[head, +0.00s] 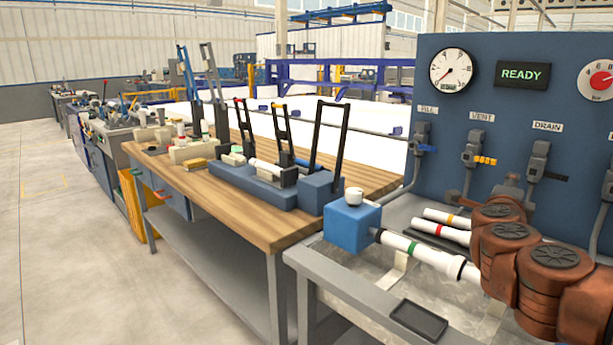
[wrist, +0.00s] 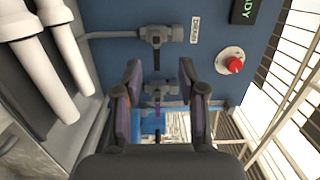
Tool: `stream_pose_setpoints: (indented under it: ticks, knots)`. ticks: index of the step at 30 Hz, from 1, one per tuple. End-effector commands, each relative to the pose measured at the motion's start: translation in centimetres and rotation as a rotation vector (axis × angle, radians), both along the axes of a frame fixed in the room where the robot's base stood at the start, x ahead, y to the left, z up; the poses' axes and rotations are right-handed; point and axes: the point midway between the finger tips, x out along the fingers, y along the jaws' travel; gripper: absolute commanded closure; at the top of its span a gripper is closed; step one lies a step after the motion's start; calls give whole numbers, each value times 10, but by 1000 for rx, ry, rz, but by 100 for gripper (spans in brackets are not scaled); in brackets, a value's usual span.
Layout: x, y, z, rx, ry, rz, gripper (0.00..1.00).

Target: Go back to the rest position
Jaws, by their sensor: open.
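My gripper (wrist: 160,78) is open in the wrist view, with nothing between its fingers. Behind the fingers are a grey valve (wrist: 157,38) and the blue panel (wrist: 212,72). In the head view my reddish-brown arm covers the lower right, and the gripper's fingers cannot be made out. A white pipe with a green band (head: 438,257) runs from a blue block (head: 352,224) toward my arm, which hides what lies beyond. White pipes with a red band (head: 441,232) and a yellow band (head: 444,216) lie behind it. White pipes (wrist: 40,75) also show at the wrist view's left.
The blue panel (head: 450,70) carries gauges, a READY display (head: 522,74) and several valves. A dark tray (head: 418,320) lies on the grey bench's front edge. A wooden workbench (head: 240,205) with fixtures stands to the left. The floor (head: 70,240) at far left is clear.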

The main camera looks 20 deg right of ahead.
Motion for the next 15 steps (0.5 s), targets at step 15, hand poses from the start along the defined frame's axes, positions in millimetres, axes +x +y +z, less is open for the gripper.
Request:
stream_pose_setpoints:
  ticks: [15]
  knots:
    - [84,143,4,-192,181,485,59]
